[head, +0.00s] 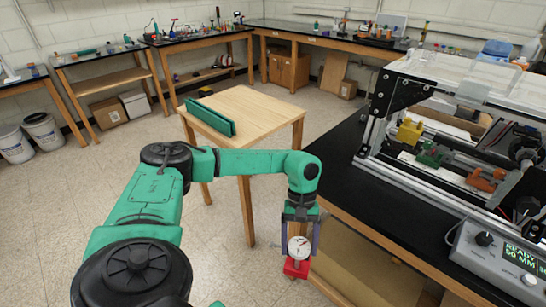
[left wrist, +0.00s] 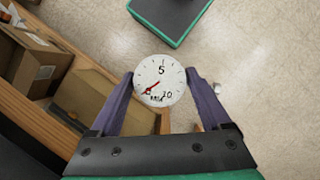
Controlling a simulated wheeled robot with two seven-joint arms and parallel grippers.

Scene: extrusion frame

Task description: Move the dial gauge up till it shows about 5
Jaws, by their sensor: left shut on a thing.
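The dial gauge (head: 299,247) has a round white face and a red block at its lower end. My left gripper (head: 300,236) is shut on it and points down, holding it in the air beside the front of the black-topped bench. In the left wrist view the gauge face (left wrist: 160,76) sits between the two purple-grey fingers of the left gripper (left wrist: 160,86). A 5 is at the top of the face and a 10 at the lower right. The red needle points to the lower left, near the zero end. My right gripper is not in view.
The black-topped bench (head: 345,150) on the right carries an extrusion frame (head: 375,125) with yellow, green and orange blocks inside. A control box (head: 500,255) reading "READY 50 MM" stands at its front. A small wooden table (head: 255,105) holds a green tray-like piece (head: 210,117).

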